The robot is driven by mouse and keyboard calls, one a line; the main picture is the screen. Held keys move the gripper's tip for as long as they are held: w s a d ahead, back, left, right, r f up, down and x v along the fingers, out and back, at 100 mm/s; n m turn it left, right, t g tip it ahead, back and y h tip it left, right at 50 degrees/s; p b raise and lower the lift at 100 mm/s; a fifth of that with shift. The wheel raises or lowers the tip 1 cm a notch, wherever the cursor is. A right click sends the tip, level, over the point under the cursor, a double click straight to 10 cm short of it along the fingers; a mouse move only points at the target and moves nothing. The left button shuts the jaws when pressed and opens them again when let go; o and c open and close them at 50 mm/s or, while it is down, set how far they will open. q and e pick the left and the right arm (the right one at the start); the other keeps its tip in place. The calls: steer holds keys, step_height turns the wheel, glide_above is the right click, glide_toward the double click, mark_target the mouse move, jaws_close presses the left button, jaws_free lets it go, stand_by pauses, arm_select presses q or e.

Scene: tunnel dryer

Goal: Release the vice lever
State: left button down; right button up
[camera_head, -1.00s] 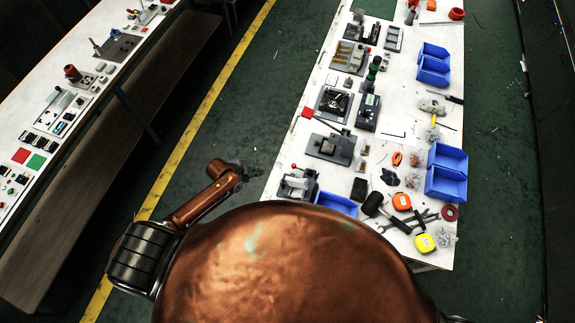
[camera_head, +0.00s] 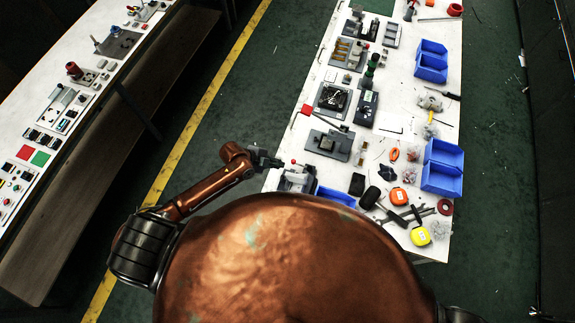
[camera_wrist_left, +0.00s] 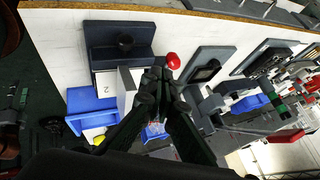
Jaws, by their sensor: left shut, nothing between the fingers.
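The vice (camera_head: 298,180) is a grey fixture at the near left corner of the white workbench. Its lever ends in a red ball (camera_head: 294,162). In the left wrist view the ball (camera_wrist_left: 173,61) shows just beyond my fingertips, slightly to the right, and the vice's dark body (camera_wrist_left: 105,52) lies to the left. My left gripper (camera_head: 277,163) is at the bench edge, left of the ball. In the left wrist view its fingers (camera_wrist_left: 158,76) are together and empty, and they hide part of the vice. I cannot tell whether they touch the lever. My right gripper is out of view.
A grey block fixture with a red-tipped handle (camera_head: 328,146) stands just behind the vice. A blue bin (camera_head: 335,197) is close on its right. Loose tools and blue bins (camera_head: 441,180) fill the bench's right side. The floor left of the bench is clear.

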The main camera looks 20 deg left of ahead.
arm_select(q)
steer(key=x, duration=0.6)
steer(key=shift+w+d+f+p, duration=0.1)
steer(key=shift+w+p, duration=0.05)
steer(key=shift+p, duration=0.15)
